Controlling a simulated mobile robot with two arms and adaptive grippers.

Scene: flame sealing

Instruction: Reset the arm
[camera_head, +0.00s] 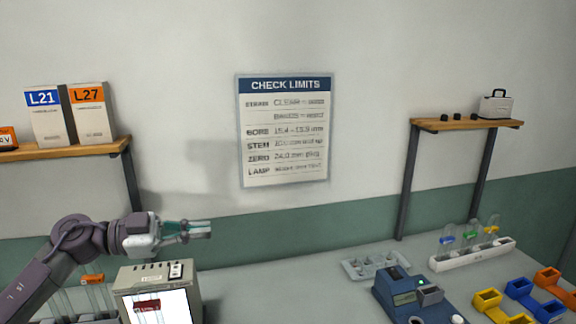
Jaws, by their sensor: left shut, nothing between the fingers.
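My left arm comes in from the left, and its gripper (205,229) is raised over the bench, pointing right. The fingers are together with nothing between them. It hangs just above and behind a beige box device (185,275) with a lit screen at the lower left. My right gripper is not in view.
A blue instrument (400,300) stands at the lower right. Coloured holders (520,289) sit at the far right. The bench (280,290) is clear in the middle. Wall shelves (467,124) flank a sign.

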